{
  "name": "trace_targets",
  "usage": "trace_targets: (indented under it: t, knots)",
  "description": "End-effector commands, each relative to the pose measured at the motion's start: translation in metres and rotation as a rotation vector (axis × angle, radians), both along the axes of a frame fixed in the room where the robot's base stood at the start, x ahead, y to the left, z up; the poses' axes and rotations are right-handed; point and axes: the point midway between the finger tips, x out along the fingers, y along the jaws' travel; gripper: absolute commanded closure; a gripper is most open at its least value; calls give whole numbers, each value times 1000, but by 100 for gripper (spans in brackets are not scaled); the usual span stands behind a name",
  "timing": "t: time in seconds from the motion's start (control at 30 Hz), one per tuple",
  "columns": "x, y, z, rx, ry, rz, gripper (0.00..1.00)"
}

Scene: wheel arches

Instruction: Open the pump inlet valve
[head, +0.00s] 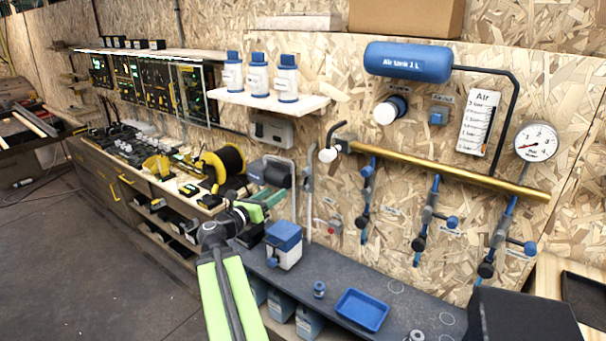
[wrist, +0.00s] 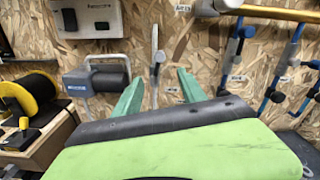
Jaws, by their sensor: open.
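My gripper (head: 272,203) is in front of the wall beside the pump. In the wrist view its two green fingers (wrist: 160,82) are apart with nothing between them. A dark, grey-ended pump body (head: 268,172) is on the wall just behind the gripper; it also shows left of the fingers in the wrist view (wrist: 105,80). A grey upright lever (head: 308,182) stands right of the pump; in the wrist view the lever (wrist: 157,58) appears beyond the gap between the fingers. No label readable here marks which part is the pump inlet valve.
A brass pipe (head: 450,172) with several blue-handled hanging valves runs to the right. A blue-lidded box (head: 284,246), a blue tray (head: 362,310) and a small blue cap (head: 319,290) are on the dark bench. A yellow reel (head: 222,167) stands left. Bottles on a shelf (head: 270,100) are above.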

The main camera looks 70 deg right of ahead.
Motion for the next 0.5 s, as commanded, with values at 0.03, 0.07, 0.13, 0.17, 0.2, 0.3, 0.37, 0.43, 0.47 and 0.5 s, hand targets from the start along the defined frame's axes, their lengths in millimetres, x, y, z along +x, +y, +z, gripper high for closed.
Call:
trace_targets:
  t: [0.03, 0.07, 0.13, 0.17, 0.2, 0.3, 0.37, 0.43, 0.47, 0.5]
  knots:
    - [0, -2, 0, 1, -1, 0, 52]
    - [0, -4, 0, 0, -2, 0, 52]
    - [-3, -13, -1, 0, -3, -3, 52]
    - [-4, -18, -1, 2, -4, -3, 52]
    - [-5, -26, -1, 1, -4, -3, 52]
    - [-11, -50, -1, 2, -6, -3, 52]
    - [-15, -65, -1, 2, -6, -3, 52]
    - [-20, -83, -1, 2, -6, -4, 52]
    - [-21, -90, -1, 2, -7, -2, 52]
    - [-24, -100, -1, 2, -7, -3, 52]
